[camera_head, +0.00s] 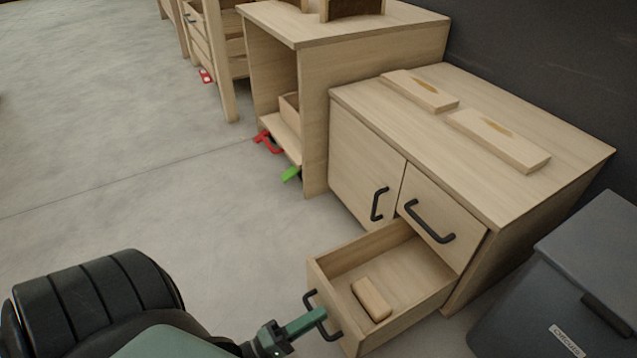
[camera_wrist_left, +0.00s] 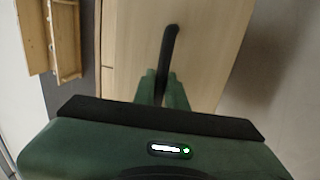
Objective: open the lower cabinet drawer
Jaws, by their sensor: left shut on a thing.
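The wooden cabinet (camera_head: 365,165) stands against the dark wall, with a door on its left and two drawers on its right. The lower drawer (camera_head: 408,278) is pulled well out and holds a small wooden block (camera_head: 371,299). In the left wrist view, the green fingers (camera_wrist_left: 161,88) close around the dark handle (camera_wrist_left: 169,48). My right gripper is not in view.
A dark grey bin (camera_head: 565,275) stands close to the right of the drawer. Two wooden boards (camera_head: 498,138) lie on the cabinet top. An open wooden unit (camera_head: 325,80) stands behind, with a red clamp-like item (camera_head: 269,141) near its base. The floor to the left is clear.

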